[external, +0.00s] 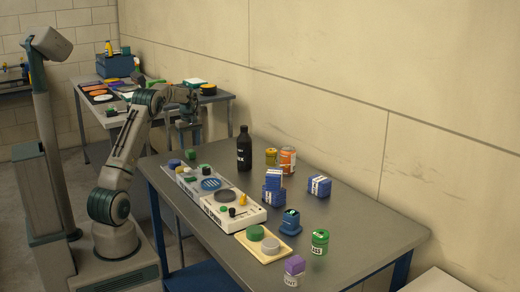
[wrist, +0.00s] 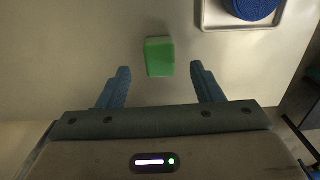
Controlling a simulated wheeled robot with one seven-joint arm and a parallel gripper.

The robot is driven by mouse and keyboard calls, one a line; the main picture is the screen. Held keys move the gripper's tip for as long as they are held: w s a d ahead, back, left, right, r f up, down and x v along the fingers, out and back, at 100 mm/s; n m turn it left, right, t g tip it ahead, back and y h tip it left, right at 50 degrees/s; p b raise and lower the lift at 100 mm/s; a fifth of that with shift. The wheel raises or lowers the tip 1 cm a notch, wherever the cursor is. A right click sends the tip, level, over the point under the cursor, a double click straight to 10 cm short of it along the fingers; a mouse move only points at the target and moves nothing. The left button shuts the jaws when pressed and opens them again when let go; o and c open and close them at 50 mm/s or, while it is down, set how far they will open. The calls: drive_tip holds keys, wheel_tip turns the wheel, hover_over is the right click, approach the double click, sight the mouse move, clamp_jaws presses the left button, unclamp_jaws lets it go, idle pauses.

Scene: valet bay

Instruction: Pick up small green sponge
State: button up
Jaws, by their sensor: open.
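The small green sponge (wrist: 160,57) is a plain green block on the grey table, at the top centre of the wrist view. It also shows in the external view (external: 190,154) at the table's far left end. My gripper (wrist: 160,70) is open and empty. Its two blue fingers stand apart to the left and right of the sponge, with gaps on both sides. In the external view my gripper (external: 188,121) hangs above the sponge, apart from it.
A white tray (wrist: 208,24) with a round blue thing (wrist: 250,6) lies close to the sponge's right in the wrist view. A tall black bottle (external: 244,148) stands nearby. Cans and blue boxes (external: 319,186) stand farther along. The table's back right is mostly clear.

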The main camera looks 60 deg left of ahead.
sight(190, 151)
wheel_tip(190, 151, down, 5)
drive_tip(key=shift+r, duration=0.1)
drive_tip(key=c, duration=1)
drive_tip(key=shift+c, duration=0.2)
